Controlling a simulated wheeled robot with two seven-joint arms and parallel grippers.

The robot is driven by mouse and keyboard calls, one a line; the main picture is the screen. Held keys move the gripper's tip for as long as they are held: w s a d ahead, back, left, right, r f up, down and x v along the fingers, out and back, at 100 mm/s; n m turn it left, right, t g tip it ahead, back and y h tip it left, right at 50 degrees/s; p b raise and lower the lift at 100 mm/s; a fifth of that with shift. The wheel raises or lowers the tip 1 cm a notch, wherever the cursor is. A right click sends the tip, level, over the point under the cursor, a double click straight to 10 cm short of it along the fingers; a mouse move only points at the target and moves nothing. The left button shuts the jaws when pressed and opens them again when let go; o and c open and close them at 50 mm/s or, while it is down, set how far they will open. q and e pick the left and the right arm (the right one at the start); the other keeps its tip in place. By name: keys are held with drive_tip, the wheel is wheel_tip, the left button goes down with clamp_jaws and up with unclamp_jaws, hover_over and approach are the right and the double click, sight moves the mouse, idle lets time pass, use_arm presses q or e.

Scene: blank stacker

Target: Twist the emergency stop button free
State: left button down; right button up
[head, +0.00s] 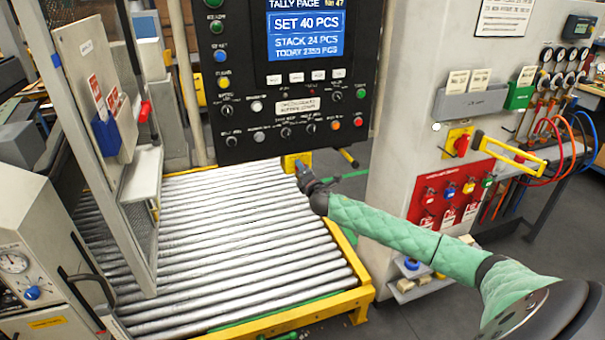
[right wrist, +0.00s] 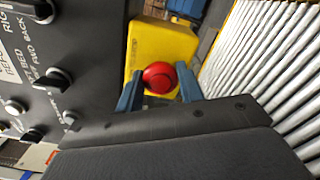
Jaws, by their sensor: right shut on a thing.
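The emergency stop button (right wrist: 159,76) is a round red knob on a yellow box (right wrist: 160,40), seen in the right wrist view. The box also shows in the head view (head: 288,163), below the black control panel. My right gripper (head: 299,166) reaches it from the right. In the right wrist view its two blue fingers (right wrist: 159,88) stand on either side of the red knob and are shut on it. In the head view the knob is hidden by the gripper. My left gripper is in neither view.
The black control panel (head: 255,148) with knobs and a blue screen hangs just above my gripper. A roller conveyor (head: 220,240) with a yellow frame lies below and left. A grey cabinet (head: 395,140) with a red lock board (head: 455,195) stands on the right.

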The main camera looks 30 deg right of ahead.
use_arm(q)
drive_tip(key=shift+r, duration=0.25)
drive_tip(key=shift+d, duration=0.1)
use_arm(e)
drive_tip(key=o, duration=1)
drive_tip(key=shift+d, duration=0.1)
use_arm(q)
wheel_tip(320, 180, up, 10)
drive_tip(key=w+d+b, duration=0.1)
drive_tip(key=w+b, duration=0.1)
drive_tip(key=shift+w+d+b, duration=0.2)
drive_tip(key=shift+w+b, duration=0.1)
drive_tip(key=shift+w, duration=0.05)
use_arm(e)
drive_tip(key=v, duration=0.7)
drive_tip(key=shift+s, duration=0.4)
